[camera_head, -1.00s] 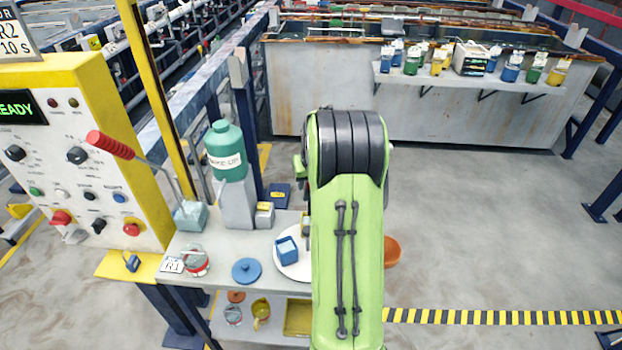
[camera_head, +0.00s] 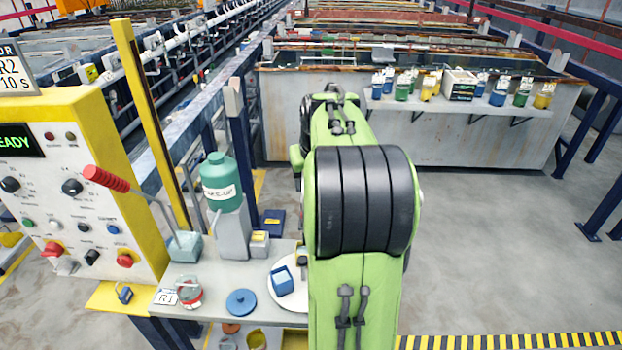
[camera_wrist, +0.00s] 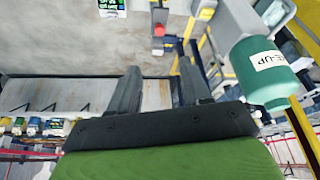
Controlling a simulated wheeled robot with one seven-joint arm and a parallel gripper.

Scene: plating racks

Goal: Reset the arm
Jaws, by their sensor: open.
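My green arm stands in the middle of the head view, with its black-banded elbow towards me and a further green link beyond it. My gripper is hidden behind the arm there. In the wrist view my gripper (camera_wrist: 158,72) shows two dark fingers spread apart with nothing between them. The fingers are apart from the green bottle (camera_wrist: 265,72) at the right of that view. In the head view this green bottle (camera_head: 222,183) stands on a grey stand on the bench, left of my arm.
A control panel (camera_head: 75,190) stands left. Bottles line a shelf (camera_head: 460,110) at the back. The right floor is clear.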

